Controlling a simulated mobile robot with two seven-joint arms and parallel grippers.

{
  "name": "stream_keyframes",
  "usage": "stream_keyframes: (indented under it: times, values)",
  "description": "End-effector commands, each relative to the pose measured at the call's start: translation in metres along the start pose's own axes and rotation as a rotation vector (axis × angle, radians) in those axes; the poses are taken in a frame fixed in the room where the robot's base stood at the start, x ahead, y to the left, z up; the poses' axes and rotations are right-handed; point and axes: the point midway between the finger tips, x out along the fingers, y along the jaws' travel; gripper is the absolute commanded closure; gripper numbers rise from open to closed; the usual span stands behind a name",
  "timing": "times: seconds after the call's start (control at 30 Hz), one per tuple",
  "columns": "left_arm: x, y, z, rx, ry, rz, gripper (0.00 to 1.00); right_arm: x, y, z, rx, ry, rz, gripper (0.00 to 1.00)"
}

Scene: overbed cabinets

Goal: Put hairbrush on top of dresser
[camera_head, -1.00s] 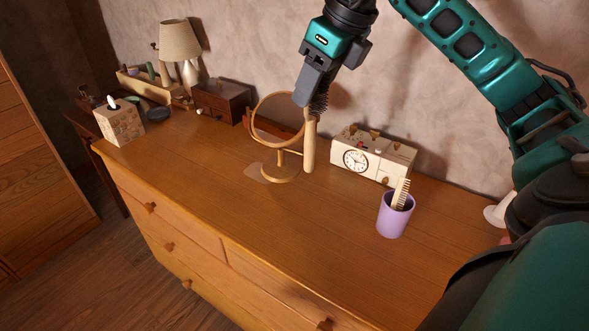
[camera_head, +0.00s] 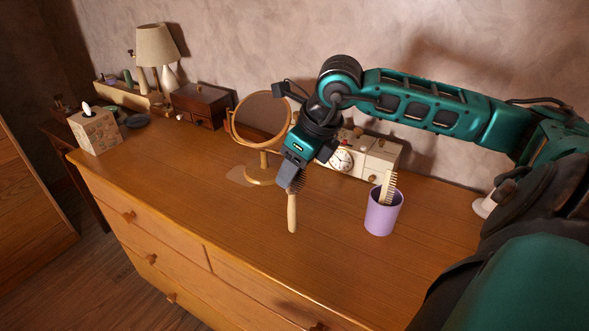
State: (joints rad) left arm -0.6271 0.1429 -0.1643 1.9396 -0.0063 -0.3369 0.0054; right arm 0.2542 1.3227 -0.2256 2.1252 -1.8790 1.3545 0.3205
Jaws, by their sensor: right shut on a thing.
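My right gripper (camera_head: 292,180) is shut on the hairbrush (camera_head: 292,212), around its dark bristled head end. The brush hangs with its light wooden handle pointing down, over the middle of the dresser (camera_head: 190,190). I cannot tell whether the handle's end touches the wooden top. The gripper is in front of and just right of the round mirror (camera_head: 262,118). My left gripper is not in view.
A purple cup (camera_head: 383,212) with a comb stands to the right. A cream clock box (camera_head: 342,160) is behind the gripper, partly hidden. A tissue box (camera_head: 95,132), lamp (camera_head: 157,46) and small wooden chest (camera_head: 200,105) stand left. The dresser's front middle is clear.

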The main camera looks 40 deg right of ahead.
Motion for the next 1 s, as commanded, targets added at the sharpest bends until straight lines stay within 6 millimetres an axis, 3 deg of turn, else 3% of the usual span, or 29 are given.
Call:
stream_keyframes:
  times: [0.4,0.43,0.6,0.7,1.0]
  values:
    - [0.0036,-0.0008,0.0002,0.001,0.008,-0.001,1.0,0.0079,-0.0001,-0.0029,0.0,-0.002,0.0,0.82]
    - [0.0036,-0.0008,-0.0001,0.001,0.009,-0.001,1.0,0.0076,-0.0001,-0.0029,0.0,-0.002,0.0,0.5]
    - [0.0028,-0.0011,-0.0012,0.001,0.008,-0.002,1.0,0.0063,-0.0001,-0.0024,0.0,-0.001,0.0,0.34]
    - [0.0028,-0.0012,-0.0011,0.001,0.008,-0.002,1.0,0.0063,0.0,-0.0024,0.0,-0.001,0.0,0.26]
    - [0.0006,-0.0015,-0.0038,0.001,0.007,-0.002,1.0,0.0032,-0.0001,-0.0012,0.0,-0.001,0.0,0.26]
